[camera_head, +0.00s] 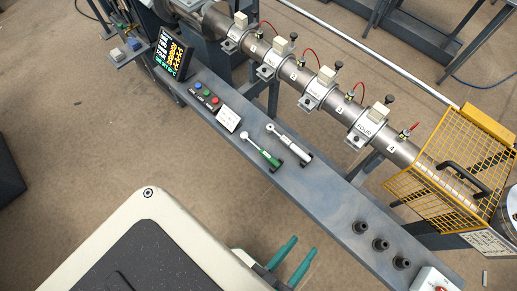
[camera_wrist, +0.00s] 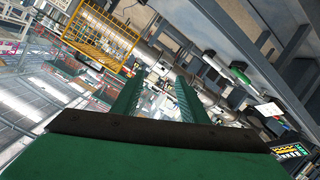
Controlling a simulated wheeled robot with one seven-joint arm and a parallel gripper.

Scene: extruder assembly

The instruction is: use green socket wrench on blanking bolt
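The green socket wrench (camera_head: 264,154) lies on the long grey shelf, its green handle towards the right and its silver head towards the left. A green handle also shows small in the wrist view (camera_wrist: 241,76). My gripper (camera_head: 304,244) is over the floor in front of the shelf, well short of the wrench. Its two teal fingers are apart with nothing between them, as the wrist view also shows (camera_wrist: 159,76). Black-topped fittings stand along the steel barrel (camera_head: 312,85); I cannot tell which one is the blanking bolt.
A second wrench with a pale handle (camera_head: 289,144) lies beside the green one on the shelf (camera_head: 318,186). Three black sockets (camera_head: 380,244) stand further right. A button box (camera_head: 205,96), a screen (camera_head: 171,53) and a yellow mesh guard (camera_head: 440,175) are around the barrel.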

